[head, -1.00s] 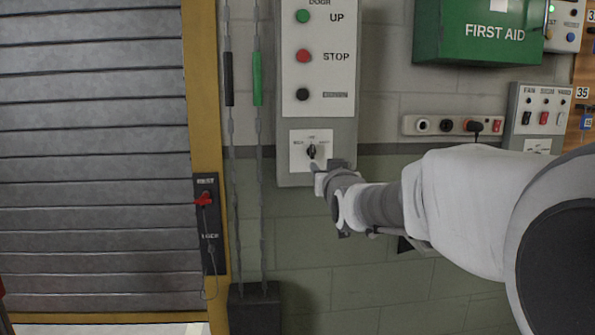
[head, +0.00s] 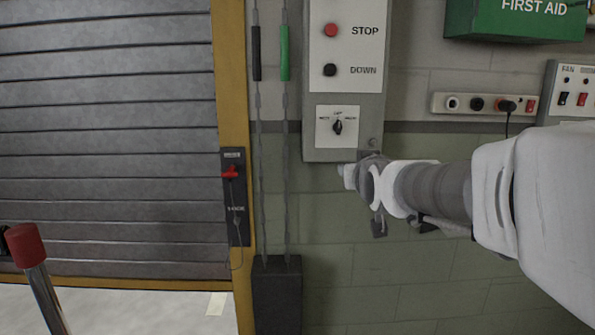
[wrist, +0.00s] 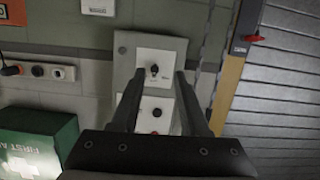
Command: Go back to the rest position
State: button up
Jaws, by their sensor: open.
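My gripper (head: 358,178) is in front of the wall in the head view, overlapping the lower right edge of the door control panel (head: 311,148). Its jaws are small and partly hidden there. In the wrist view my gripper (wrist: 156,78) has two dark fingers spread apart with nothing between them. The panel's selector switch, a black knob on a white plate (head: 338,127), shows uncovered in the head view. In the wrist view the knob (wrist: 154,72) appears beyond and between the fingertips, apart from them.
A roller shutter (head: 110,150) with a yellow frame fills the left. Two pull chains (head: 287,180) hang beside a lock box (head: 235,198). A red-topped post (head: 28,247) stands front left. A socket strip (head: 478,104) and a green first aid box (head: 520,18) are at right.

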jog(key=s+f+g, duration=0.3)
jog(key=s+f, duration=0.2)
jog(key=s, duration=0.5)
jog(key=s+f+g, duration=0.3)
jog(key=s+f, duration=0.2)
jog(key=s, duration=0.5)
jog(key=s+f+g, duration=0.3)
jog(key=s+f, duration=0.2)
jog(key=s, duration=0.4)
notch_tip(320, 180, up, 12)
jog(key=s+p, duration=0.2)
jog(key=p, duration=1)
jog(key=shift+d+f+g, duration=0.25)
jog(key=shift+d+g, duration=0.15)
jog(key=shift+w, duration=0.1)
